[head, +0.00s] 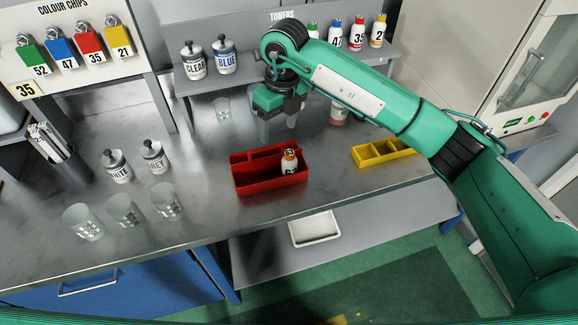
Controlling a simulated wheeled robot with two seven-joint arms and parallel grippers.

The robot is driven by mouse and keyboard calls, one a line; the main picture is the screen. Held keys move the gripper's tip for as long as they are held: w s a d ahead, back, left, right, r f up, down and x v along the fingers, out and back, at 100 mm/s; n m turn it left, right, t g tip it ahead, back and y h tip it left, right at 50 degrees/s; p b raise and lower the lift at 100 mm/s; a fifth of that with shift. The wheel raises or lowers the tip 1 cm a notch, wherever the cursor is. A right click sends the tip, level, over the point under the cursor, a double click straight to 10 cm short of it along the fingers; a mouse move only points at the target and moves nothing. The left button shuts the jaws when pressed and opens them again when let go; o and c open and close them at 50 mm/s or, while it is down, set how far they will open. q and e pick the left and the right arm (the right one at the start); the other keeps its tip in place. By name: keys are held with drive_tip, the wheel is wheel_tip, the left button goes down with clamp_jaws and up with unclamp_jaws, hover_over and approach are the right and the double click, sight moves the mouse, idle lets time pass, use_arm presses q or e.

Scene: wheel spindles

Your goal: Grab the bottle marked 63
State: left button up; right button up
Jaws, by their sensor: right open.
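Toner bottles stand on the back shelf: one with a red cap marked 35 (357,33), one with a yellow cap marked 21 (378,30), a blue-capped one marked 47 (336,36) and a green-capped one partly hidden by my arm. I can read no 63 on any bottle. My right gripper (280,115) is open, above the bench behind the caddy, apart from the orange-capped bottle. My left gripper is out of view.
A yellow divided tray (384,152) lies right of the caddy. White jars (117,167) and several clear beakers (125,210) stand at left. CLEAR and BLUE jars (224,56) are on the shelf. A pink-filled container (338,115) stands behind my arm. Bench around the caddy's front is clear.

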sight(290, 153)
drive_tip(key=shift+h, duration=0.5)
drive_tip(key=f+p, duration=0.1)
drive_tip(key=f, duration=0.1)
drive_tip(key=d+f, duration=0.1)
drive_tip(key=f, duration=0.2)
drive_tip(key=f+p, duration=0.1)
drive_tip(key=f, duration=0.1)
drive_tip(key=shift+w+d+f+p, duration=0.3)
drive_tip(key=shift+w+f, duration=0.05)
drive_tip(key=shift+w, duration=0.05)
drive_tip(key=shift+d+f+p, duration=0.1)
drive_tip(key=shift+f+p, duration=0.3)
drive_tip(key=shift+f, duration=0.05)
drive_tip(key=f+p, duration=0.1)
drive_tip(key=f, duration=0.1)
drive_tip(key=f+p, duration=0.1)
drive_tip(key=f, duration=0.1)
drive_tip(key=shift+d, duration=0.4)
drive_tip(key=shift+f, duration=0.3)
drive_tip(key=c, duration=1.1)
drive_tip(key=shift+w, duration=0.1)
drive_tip(key=shift+r, duration=0.1)
